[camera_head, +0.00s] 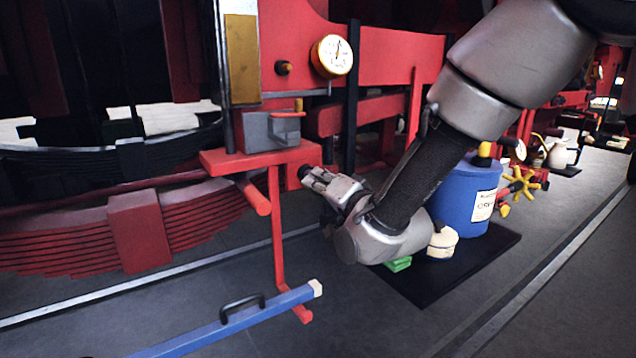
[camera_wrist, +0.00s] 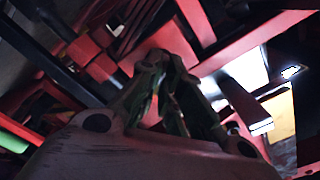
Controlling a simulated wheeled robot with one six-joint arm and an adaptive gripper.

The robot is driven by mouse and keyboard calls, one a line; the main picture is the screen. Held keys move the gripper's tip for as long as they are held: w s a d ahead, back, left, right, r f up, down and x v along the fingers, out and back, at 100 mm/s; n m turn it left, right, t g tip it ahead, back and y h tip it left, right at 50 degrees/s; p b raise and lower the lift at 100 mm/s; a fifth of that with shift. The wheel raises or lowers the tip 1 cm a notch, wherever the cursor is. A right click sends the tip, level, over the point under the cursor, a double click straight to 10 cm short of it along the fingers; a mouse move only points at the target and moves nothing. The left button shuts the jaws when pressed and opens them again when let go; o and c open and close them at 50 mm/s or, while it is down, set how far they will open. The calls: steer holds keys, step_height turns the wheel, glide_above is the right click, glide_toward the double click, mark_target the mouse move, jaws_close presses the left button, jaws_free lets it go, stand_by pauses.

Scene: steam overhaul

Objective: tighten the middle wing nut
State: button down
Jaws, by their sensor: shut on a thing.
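My gripper (camera_head: 309,175) reaches left, low beside the red bracket (camera_head: 262,158) of the locomotive frame. In the wrist view, the fingers of my gripper (camera_wrist: 166,60) are close together and shut on a small part against a red member (camera_wrist: 172,40). That part is mostly hidden by the fingers and dark; from its place it appears to be the middle wing nut, but its wings and angle cannot be made out. No other wing nut can be made out clearly in either view.
A grey block (camera_head: 270,131) sits on the bracket, with a gauge (camera_head: 332,56) above. A blue drum (camera_head: 462,200) stands on a black mat (camera_head: 440,285) to the right.

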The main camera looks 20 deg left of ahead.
steer(key=shift+m, duration=3.6)
steer(key=c, duration=1.6)
jaws_free()
steer(key=shift+s, duration=0.1)
steer(key=v, duration=0.7)
steer(key=shift+d, duration=0.15)
steer(key=shift+s, duration=0.1)
